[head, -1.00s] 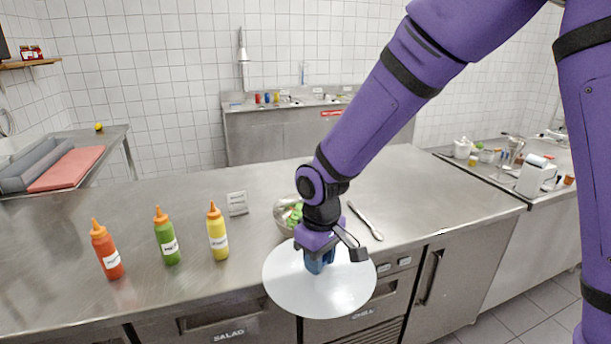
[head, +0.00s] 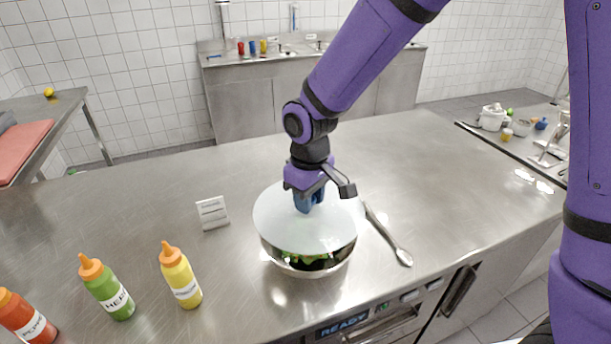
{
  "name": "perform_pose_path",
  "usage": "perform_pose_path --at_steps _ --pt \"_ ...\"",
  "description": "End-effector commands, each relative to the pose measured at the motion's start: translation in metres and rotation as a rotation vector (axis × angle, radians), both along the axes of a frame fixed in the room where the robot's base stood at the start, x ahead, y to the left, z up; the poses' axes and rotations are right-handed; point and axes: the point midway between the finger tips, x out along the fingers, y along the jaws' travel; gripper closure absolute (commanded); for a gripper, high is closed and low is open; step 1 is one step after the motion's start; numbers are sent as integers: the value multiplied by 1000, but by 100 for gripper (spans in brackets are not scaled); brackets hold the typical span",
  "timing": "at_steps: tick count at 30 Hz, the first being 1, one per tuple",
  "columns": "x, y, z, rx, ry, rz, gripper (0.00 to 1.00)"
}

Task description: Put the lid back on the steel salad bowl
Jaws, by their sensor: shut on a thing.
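The steel salad bowl (head: 300,268) stands on the counter near its front edge, with green salad showing in a gap below the lid at the front. The pale round lid (head: 283,228) is over the bowl, roughly level, covering most of its mouth. I cannot tell whether it touches the rim at the back. My gripper (head: 309,200) points down and is shut on the lid's blue knob at its middle.
A spoon or tongs (head: 388,236) lies close to the bowl's right. A small white card (head: 213,212) stands to the left. Yellow (head: 181,276), green (head: 107,287) and red (head: 25,318) squeeze bottles stand front left. The steel counter (head: 440,165) is clear behind and right.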

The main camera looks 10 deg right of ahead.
Motion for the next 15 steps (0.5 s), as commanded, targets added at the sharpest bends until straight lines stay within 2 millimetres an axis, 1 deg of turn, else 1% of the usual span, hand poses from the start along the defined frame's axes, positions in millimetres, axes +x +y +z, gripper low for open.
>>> perform_pose_path --at_steps 7,15 --pt "0 0 -6 -1 1 0 93" --pt "0 0 -28 -1 1 2 93"
